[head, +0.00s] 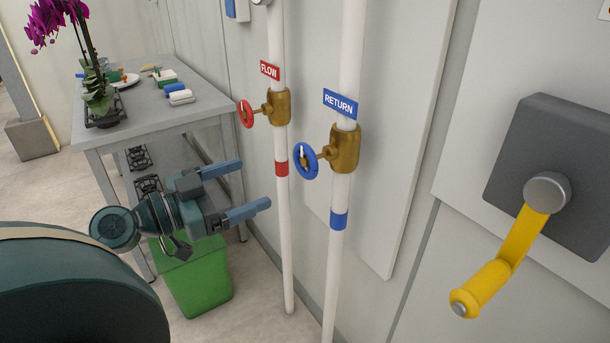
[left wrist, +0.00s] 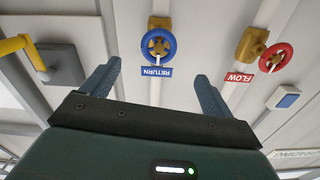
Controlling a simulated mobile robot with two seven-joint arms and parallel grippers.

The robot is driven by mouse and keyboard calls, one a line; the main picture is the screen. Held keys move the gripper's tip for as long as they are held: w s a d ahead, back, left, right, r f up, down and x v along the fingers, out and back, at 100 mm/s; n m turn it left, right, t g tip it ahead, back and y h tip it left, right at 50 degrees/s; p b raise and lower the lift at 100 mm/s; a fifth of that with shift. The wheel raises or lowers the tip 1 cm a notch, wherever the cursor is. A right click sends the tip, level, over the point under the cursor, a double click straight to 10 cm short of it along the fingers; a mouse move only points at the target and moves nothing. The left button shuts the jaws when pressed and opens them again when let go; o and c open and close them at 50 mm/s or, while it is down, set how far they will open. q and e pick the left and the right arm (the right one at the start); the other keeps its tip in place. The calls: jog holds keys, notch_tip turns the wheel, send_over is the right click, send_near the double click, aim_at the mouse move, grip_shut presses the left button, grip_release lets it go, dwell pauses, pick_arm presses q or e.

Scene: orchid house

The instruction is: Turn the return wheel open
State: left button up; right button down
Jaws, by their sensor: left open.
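The return wheel (head: 306,160) is a blue handwheel on a brass valve (head: 345,149), on a white pipe under a blue RETURN label (head: 340,103). My left gripper (head: 253,187) is open and empty, to the left of the return wheel and apart from it, its fingers pointing toward the pipes. In the left wrist view the blue wheel (left wrist: 158,46) lies ahead, between the directions of the two open fingers (left wrist: 155,85), and its RETURN label (left wrist: 168,71) reads upside down. My right gripper is in neither view.
A red wheel (head: 245,114) sits on the neighbouring FLOW pipe, left of the blue one. A yellow crank (head: 504,262) on a grey box (head: 555,170) juts out at right. A grey table (head: 160,104) with an orchid stands at left, a green bin (head: 192,278) below the gripper.

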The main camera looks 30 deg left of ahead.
aim_at(302, 163)
pick_arm(q)
jog(key=p+x, duration=0.1)
jog(key=x, duration=0.2)
jog(key=p+x, duration=0.1)
jog(key=x, duration=0.3)
jog(key=p+x, duration=0.2)
jog(key=x, duration=0.2)
jog(key=shift+w+d+r, duration=0.1)
jog(key=shift+w+r, duration=0.1)
jog(key=shift+r, duration=0.15)
jog(key=shift+w+d, duration=0.2)
jog(key=shift+w, duration=0.2)
jog(key=shift+w+d+f, duration=0.1)
jog(key=shift+w, duration=0.15)
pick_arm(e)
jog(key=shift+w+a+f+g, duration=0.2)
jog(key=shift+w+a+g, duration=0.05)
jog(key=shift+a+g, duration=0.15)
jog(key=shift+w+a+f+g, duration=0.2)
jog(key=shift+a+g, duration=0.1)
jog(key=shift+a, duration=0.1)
